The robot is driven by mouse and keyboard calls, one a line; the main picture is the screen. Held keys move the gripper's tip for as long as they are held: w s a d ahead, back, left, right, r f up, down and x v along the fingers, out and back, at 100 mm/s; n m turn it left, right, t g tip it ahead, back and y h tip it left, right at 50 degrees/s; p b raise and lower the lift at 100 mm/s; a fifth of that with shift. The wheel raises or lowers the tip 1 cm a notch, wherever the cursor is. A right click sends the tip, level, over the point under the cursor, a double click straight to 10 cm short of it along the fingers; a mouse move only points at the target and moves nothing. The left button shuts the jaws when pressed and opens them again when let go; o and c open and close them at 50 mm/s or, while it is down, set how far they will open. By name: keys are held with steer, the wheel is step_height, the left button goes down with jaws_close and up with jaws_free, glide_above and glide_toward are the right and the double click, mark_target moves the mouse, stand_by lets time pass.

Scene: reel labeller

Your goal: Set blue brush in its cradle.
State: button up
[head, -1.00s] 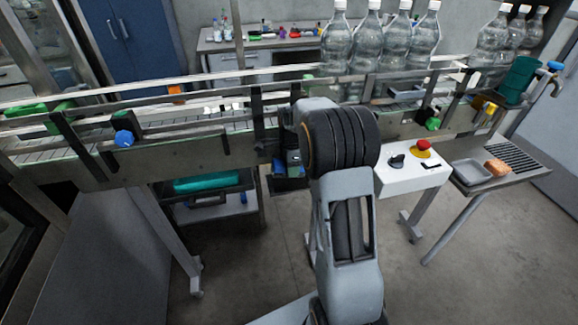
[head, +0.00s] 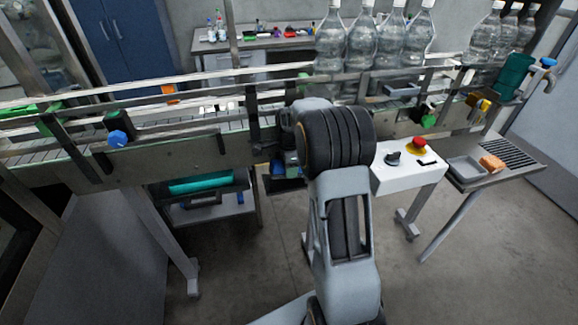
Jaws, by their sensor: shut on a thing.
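My arm reaches forward over the floor to the conveyor, and its thick dark wrist joint hides whatever is beyond it. My gripper cannot be made out; it is hidden behind that joint. A small blue thing (head: 291,168) shows just left of the joint, below the conveyor's front side. It is too small and too covered to tell whether it is the blue brush. No cradle can be told for certain.
The conveyor (head: 205,158) crosses the view, with clear bottles (head: 331,45) on it. A white control box (head: 408,172) with a red button stands right of my arm. A side table (head: 490,180) holds a grey tray and an orange block. A shelf (head: 215,208) stands below left.

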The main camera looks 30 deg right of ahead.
steer(key=shift+f+b, duration=0.75)
steer(key=shift+f, duration=0.5)
steer(key=o, duration=1.3)
steer(key=shift+r, duration=0.1)
step_height(320, 180, up, 14)
steer(key=p, duration=1)
steer(key=s+a+r+n+t, duration=0.3)
steer(key=s+a+r+n, duration=0.55)
steer(key=s+n, duration=0.2)
steer(key=s+a+n, duration=0.1)
steer(key=s+n, duration=0.2)
steer(key=s, duration=0.1)
steer(key=s+a+n+t, duration=0.1)
steer(key=s+n, duration=0.2)
steer(key=s+a+r+n, duration=0.1)
steer(key=s+n, duration=0.3)
steer(key=shift+s+a+t, duration=0.3)
steer(key=shift+t, duration=0.1)
